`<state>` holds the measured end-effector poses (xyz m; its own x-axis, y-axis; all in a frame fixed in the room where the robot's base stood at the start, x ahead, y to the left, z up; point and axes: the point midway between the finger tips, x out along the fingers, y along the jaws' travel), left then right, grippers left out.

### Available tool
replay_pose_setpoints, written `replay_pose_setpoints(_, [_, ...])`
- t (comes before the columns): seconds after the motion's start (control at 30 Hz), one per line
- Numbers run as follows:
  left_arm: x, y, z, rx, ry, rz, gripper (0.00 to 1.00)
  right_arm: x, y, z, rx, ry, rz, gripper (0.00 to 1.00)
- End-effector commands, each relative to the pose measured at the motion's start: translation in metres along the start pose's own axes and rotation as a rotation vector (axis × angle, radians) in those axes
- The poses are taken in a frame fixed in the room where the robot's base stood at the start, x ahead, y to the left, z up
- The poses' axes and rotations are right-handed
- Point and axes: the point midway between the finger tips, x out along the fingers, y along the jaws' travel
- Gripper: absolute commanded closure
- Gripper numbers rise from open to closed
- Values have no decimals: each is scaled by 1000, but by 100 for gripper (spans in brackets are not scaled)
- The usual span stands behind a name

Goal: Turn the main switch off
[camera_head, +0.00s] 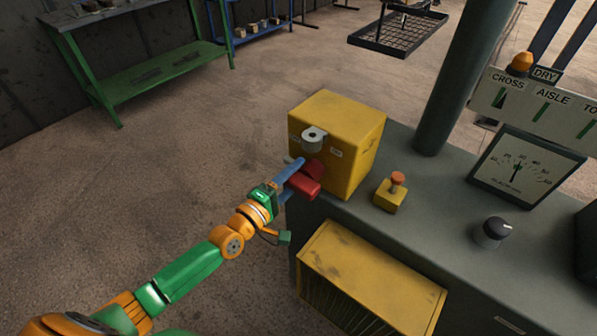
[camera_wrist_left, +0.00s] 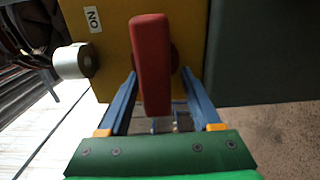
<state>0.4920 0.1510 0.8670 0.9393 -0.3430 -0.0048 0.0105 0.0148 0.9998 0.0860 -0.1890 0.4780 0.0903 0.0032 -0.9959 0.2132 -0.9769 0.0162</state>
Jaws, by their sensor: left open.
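The main switch is a yellow box (camera_head: 362,150) on the left end of the grey console, with a red handle (camera_head: 304,187) on its front. In the left wrist view the red handle (camera_wrist_left: 151,60) points toward the camera between my blue fingers. My left gripper (camera_head: 297,172) is open at the handle, one finger on each side. Gaps show beside the handle in the wrist view, so it is not clamped. An "ON" label (camera_wrist_left: 93,19) sits beside a round grey fitting (camera_wrist_left: 70,62) on the box. My right gripper is out of view.
An orange-topped button on a yellow base (camera_head: 391,194), a black knob (camera_head: 493,232) and a dial meter (camera_head: 524,168) stand on the grey console (camera_head: 420,228). A yellow vented panel (camera_head: 375,270) juts from its front. Open floor lies left.

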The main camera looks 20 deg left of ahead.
Motion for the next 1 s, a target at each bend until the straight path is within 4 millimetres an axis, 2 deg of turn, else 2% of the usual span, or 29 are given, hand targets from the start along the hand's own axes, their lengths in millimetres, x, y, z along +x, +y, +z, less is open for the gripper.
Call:
replay_pose_setpoints(0.2, [-38, -1, 2, 1, -3, -6, 35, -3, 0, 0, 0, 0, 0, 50])
replay_pose_setpoints(0.37, [-54, -1, 2, 1, -4, -5, 35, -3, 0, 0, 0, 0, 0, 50])
replay_pose_setpoints(1.0, [-57, 0, 2, 1, -3, -3, 35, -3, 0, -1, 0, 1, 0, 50])
